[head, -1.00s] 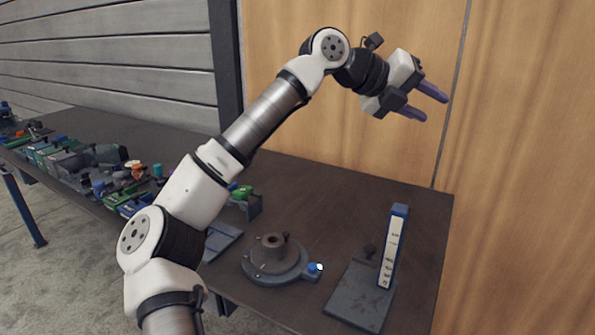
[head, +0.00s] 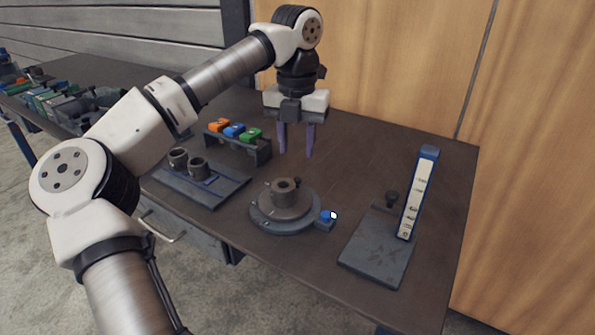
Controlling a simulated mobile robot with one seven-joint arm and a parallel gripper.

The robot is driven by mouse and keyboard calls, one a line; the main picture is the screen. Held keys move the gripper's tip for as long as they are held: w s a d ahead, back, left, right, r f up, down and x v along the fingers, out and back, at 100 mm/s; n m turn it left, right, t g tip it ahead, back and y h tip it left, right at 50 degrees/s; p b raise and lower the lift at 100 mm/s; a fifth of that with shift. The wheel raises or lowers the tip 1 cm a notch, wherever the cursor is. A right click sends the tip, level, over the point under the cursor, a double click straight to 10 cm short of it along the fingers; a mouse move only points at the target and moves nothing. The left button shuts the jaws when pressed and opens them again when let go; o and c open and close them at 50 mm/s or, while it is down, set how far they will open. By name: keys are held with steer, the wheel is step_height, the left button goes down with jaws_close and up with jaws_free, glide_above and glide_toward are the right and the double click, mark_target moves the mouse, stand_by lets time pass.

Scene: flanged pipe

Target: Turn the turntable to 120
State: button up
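The turntable (head: 270,219) is a round dark grey disc on the bench near the front edge. A short hollow flanged pipe (head: 284,194) stands upright at its centre, with a small dark knob beside it. A blue piece (head: 327,216) with a white mark sits at the turntable's right side. Angle marks on the disc are too small to read. My gripper (head: 296,155) points down above the bench, behind the turntable and apart from it. Its two purple fingers are spread with nothing between them.
A blue upright scale (head: 419,192) stands on a grey plate (head: 372,254) at the right. A rack with orange, blue and green blocks (head: 236,146) is left of my gripper. A grey tray (head: 221,193) holds two dark cups. Parts crowd the bench's far left.

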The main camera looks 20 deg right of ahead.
mark_target(297, 178)
step_height(297, 178, down, 7)
stand_by(0.3)
jaws_close()
